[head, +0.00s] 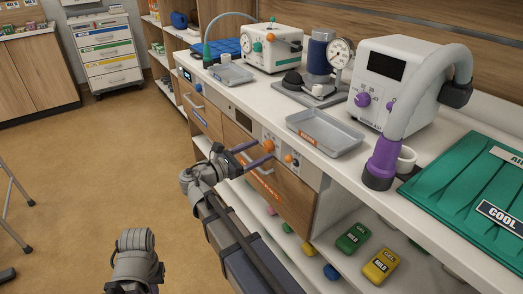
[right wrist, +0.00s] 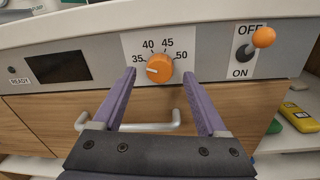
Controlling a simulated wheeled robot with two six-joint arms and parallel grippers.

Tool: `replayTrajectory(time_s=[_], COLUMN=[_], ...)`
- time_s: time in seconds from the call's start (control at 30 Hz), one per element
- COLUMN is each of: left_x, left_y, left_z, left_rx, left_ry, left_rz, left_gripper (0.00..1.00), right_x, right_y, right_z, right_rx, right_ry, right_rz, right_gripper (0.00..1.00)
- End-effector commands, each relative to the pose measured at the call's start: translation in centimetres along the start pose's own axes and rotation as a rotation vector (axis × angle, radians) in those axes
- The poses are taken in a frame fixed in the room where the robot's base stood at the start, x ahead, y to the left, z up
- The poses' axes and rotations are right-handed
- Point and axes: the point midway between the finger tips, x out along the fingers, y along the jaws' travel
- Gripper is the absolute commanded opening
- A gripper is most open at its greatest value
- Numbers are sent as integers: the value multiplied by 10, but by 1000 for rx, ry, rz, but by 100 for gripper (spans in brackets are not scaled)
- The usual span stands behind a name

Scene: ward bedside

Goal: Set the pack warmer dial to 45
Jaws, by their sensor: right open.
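The pack warmer dial (right wrist: 159,69) is a round orange knob on a white scale marked 35, 40, 45 and 50 in the right wrist view. Its pale mark points left, towards 35. In the head view the dial (head: 268,146) is on the counter's front panel. My right gripper (head: 264,151) is open and empty in front of it. In the right wrist view, the purple fingers of the right gripper (right wrist: 159,76) stand either side of the dial, apparently without touching it.
An orange-tipped OFF/ON switch (right wrist: 263,38) sits right of the dial, its tip up near OFF. A dark display (right wrist: 59,67) is on the left. A drawer handle (right wrist: 140,127) juts out below. A metal tray (head: 325,132) stands on the counter above.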

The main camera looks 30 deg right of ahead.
Motion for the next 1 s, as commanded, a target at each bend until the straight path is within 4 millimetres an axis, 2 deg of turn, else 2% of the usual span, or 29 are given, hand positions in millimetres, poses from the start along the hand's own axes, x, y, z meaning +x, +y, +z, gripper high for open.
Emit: replayTrajectory(time_s=[0.2,0.5,1.0], left_x=[0,0,0], left_y=[0,0,0], left_z=[0,0,0], left_rx=[0,0,0], left_ry=[0,0,0], left_rz=[0,0,0], left_gripper=[0,0,0], right_x=[16,18,17], right_y=[0,0,0], right_z=[0,0,0], right_rx=[0,1,1], right_ry=[0,1,1], right_rz=[-1,0,0], right_gripper=[76,76,19])
